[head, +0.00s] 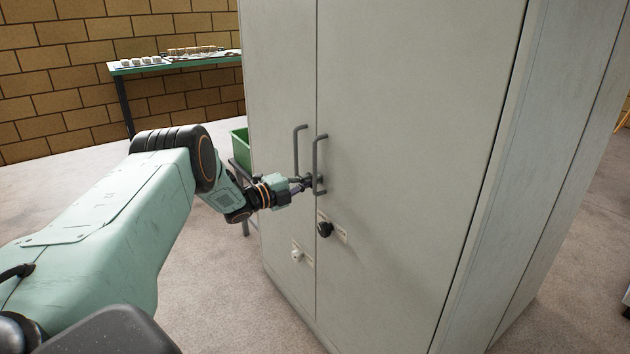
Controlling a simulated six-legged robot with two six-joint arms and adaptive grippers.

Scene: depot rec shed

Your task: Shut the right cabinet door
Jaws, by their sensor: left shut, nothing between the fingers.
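The tall pale grey cabinet (520,180) fills the middle of the head view. Its right door (410,150) looks flush, or nearly so, with the left door (279,80) along a thin seam. The right door's handle (316,165) is an upright grey bar just right of the seam. The left door's handle (296,152) is a similar bar. My left gripper (308,184) is shut and empty, its tips at the lower end of the right door's handle. I cannot tell whether they touch it. My right gripper is not in view.
A green bin (240,147) stands behind the cabinet's left side. A green-topped table (175,65) with small items is by the brick wall. Floor on the left is open.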

